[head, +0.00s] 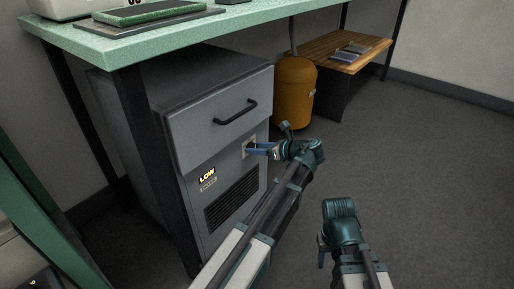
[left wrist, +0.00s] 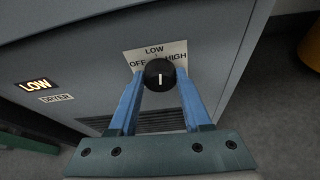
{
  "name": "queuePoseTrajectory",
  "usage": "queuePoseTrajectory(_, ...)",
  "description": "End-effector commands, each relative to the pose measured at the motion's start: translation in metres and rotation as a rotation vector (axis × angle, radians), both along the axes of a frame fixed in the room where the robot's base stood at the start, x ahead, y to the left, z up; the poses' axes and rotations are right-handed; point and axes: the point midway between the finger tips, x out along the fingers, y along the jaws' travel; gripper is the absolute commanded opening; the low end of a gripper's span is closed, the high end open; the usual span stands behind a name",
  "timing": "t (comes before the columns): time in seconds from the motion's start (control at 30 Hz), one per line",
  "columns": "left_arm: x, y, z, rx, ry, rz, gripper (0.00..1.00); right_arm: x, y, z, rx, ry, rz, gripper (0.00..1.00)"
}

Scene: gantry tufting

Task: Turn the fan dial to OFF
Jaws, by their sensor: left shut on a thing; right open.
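The fan dial (left wrist: 159,73) is a round black knob with a white pointer line, on the front of the grey cabinet (head: 222,170). In the left wrist view the pointer stands straight up, toward LOW on the label plate (left wrist: 154,52); OFF is at its left and HIGH at its right. My left gripper (left wrist: 160,82) is shut on the dial, one blue finger on each side. In the head view the left gripper (head: 258,150) reaches the cabinet front and hides most of the dial. My right gripper (head: 322,250) is open and empty, low and away from the cabinet.
A lit LOW display (head: 207,175) and a vent grille (head: 232,203) are on the cabinet front, below a drawer handle (head: 236,111). The green tabletop (head: 170,42) overhangs the cabinet. An orange bin (head: 294,92) stands behind. The floor at the right is clear.

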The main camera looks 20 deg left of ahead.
Motion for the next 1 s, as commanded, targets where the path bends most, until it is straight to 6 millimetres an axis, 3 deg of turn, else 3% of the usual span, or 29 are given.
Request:
queuePoseTrajectory(0.5, -0.0042, 0.0009, -0.0012, -0.11, -0.293, 0.0, 0.0, 0.0, 0.0, -0.0019, 0.0, 0.0, 0.0, 0.5)
queuePoseTrajectory(1.0, -0.0039, 0.0008, -0.0008, -0.132, -0.351, 0.001, 0.0, 0.0, 0.0, -0.0026, 0.0, 0.0, 0.0, 0.5)
